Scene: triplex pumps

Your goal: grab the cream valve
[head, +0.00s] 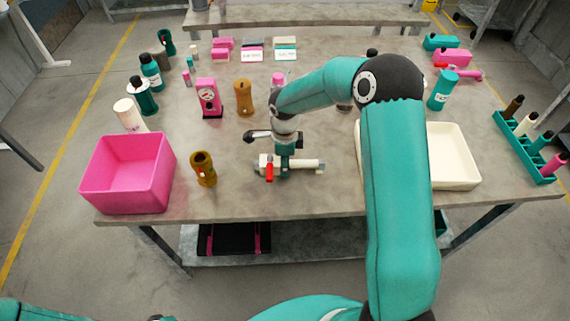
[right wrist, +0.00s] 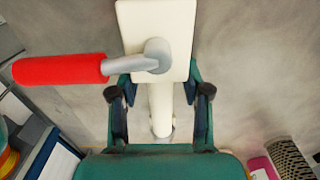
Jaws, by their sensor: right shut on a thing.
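The cream valve (head: 306,164) is near the table's front middle in the head view. It has a cream block, a cream pipe and a red lever. In the right wrist view the valve's block (right wrist: 157,28) is at the top, with the red lever (right wrist: 60,68) pointing left on a grey stem. My right gripper (head: 284,172) comes down onto the valve from above. In the right wrist view its fingers (right wrist: 160,96) lie on both sides of the cream pipe, and it is shut on the valve. The fingers hide part of the pipe. My left gripper cannot be made out.
A pink bin (head: 127,185) and a brown cylinder (head: 203,170) stand left of the valve. A cream tray (head: 455,153) lies to the right, partly behind my arm. A pink gauge block (head: 209,98) and a brown part (head: 244,98) stand behind. A teal rack (head: 521,150) is far right.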

